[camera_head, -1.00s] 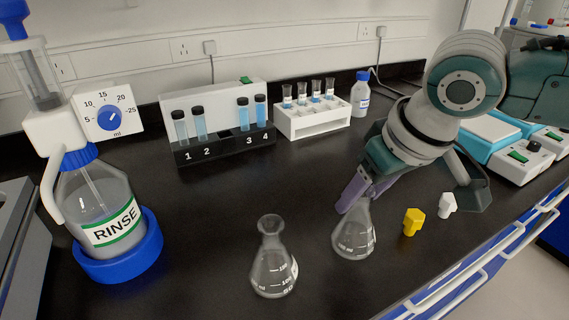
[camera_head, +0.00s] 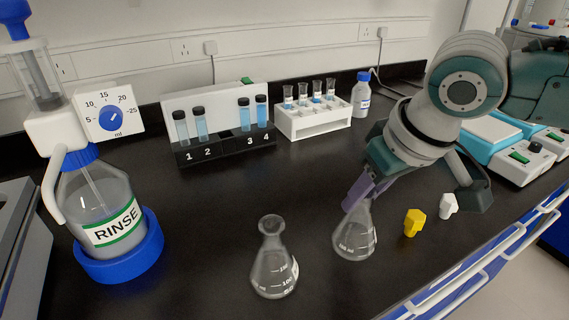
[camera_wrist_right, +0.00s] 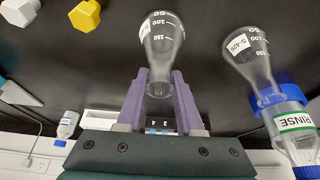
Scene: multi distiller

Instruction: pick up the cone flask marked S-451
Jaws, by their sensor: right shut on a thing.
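Two clear cone flasks stand on the black bench in the head view. My right gripper (camera_head: 357,196) is shut on the neck of the right flask (camera_head: 354,238), with its purple fingers coming from above. In the right wrist view, this held flask (camera_wrist_right: 162,45) sits between the fingertips (camera_wrist_right: 160,78), and its white label is too small to read. The other flask (camera_head: 272,267) stands apart to the left. It also shows in the right wrist view (camera_wrist_right: 246,55), with a label whose small text is hard to read. My left gripper is not in view.
A yellow stopper (camera_head: 413,222) and a white one (camera_head: 448,205) lie right of the held flask. A RINSE bottle (camera_head: 108,212) in a blue holder stands left. A numbered tube rack (camera_head: 225,150), a white vial rack (camera_head: 315,125) and a small bottle (camera_head: 361,95) are behind.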

